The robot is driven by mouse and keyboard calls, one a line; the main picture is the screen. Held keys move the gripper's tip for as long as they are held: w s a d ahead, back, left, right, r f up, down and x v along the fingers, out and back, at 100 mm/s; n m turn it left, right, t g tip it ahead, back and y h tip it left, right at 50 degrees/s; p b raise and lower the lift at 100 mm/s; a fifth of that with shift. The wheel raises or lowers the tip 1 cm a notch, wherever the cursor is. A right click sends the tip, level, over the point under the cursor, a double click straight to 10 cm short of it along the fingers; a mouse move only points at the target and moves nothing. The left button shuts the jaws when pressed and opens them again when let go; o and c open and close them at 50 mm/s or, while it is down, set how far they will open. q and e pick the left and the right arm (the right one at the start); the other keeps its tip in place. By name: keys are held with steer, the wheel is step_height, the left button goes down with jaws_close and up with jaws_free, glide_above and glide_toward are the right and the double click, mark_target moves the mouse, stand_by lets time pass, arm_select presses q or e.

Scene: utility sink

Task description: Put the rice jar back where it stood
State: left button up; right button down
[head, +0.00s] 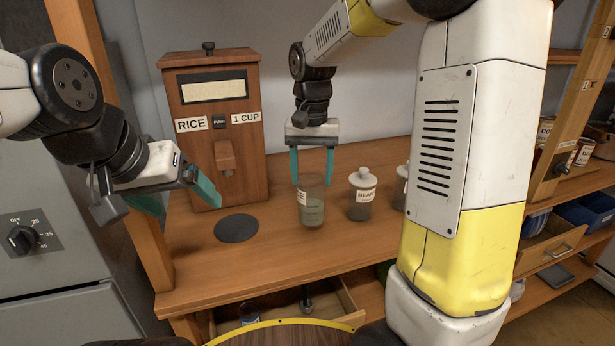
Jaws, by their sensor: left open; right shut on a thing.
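The rice jar (313,210) is a clear glass jar without a visible lid, partly filled, with a label of which only the end shows. My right gripper (313,178) points down from above and is shut on the jar's upper part. The jar is upright, at or just above the wooden counter (290,262); I cannot tell whether it touches. My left gripper (185,208) is open and empty, in front of the wooden rice dispenser (213,130). A dark round disc (236,228) lies bare on the counter, left of the jar.
A lidded jar labelled BEANS (362,196) stands close to the right of the rice jar. Another jar (401,187) is partly hidden behind my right arm. An open drawer (330,306) sticks out below the counter. A grey appliance (50,250) stands at left.

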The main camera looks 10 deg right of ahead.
mark_target(315, 182)
steer(key=shift+w+d+f, duration=0.3)
steer(key=shift+w+f, duration=0.35)
steer(key=shift+f, duration=0.3)
steer(key=shift+w+d+f, duration=0.3)
steer(key=shift+w+f, duration=0.3)
steer(key=shift+f, duration=0.45)
steer(key=shift+c, duration=2.2)
jaws_free()
